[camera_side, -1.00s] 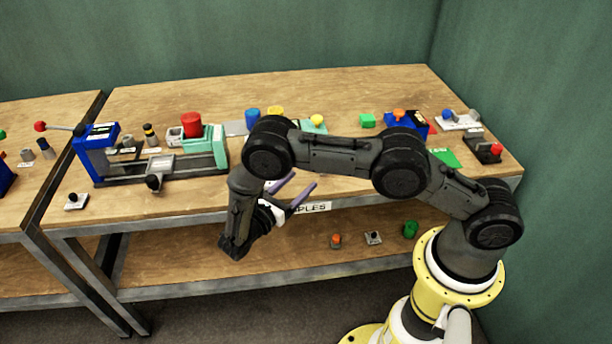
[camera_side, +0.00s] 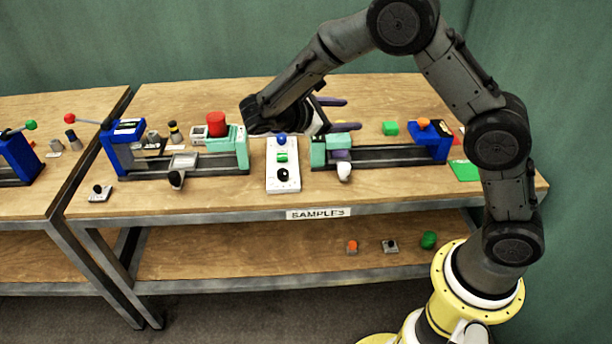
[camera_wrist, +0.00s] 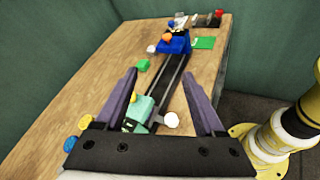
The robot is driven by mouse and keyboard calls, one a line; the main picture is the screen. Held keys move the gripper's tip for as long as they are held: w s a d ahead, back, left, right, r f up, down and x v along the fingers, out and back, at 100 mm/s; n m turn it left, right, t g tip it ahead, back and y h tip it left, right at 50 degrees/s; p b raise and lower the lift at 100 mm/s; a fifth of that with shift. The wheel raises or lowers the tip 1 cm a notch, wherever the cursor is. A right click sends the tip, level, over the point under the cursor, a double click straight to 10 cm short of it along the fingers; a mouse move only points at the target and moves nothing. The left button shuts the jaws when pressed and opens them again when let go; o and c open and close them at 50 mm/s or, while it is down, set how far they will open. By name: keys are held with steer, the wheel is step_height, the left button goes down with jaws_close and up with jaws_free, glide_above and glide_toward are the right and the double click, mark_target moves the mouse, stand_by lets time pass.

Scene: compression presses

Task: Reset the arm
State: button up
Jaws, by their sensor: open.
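My gripper (camera_side: 330,113) is above the back middle of the table, in front of the green wall, with its purple fingers pointing right. In the wrist view my gripper (camera_wrist: 165,100) shows its two fingers wide apart with nothing held between them. Beyond and below the fingers lies the right-hand press, with a teal block (camera_wrist: 140,108) at its near end and a blue block (camera_wrist: 174,44) at its far end. My arm is raised and bent, reaching in from the right side of the table.
The left press with its blue end (camera_side: 122,131) and a red cylinder (camera_side: 216,124) stand left of a white button panel (camera_side: 283,178). The lower shelf (camera_side: 250,262) holds small parts. A second table (camera_side: 50,190) is at left.

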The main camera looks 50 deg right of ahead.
steer(key=s+d+r+m+t+y, duration=0.1)
steer(key=s+r+m+t+y, duration=0.15)
steer(key=s+r+y, duration=0.4)
steer(key=s+r+m+t+y, duration=0.1)
steer(key=s+r+m, duration=0.25)
steer(key=s, duration=0.65)
steer(key=s+a+f+m+t+y, duration=0.4)
steer(key=s+a+t+y, duration=0.1)
steer(key=a, duration=0.3)
steer(key=shift+s+a+m+y, duration=0.3)
steer(key=shift+s+m+y, duration=0.1)
steer(key=shift+y, duration=0.15)
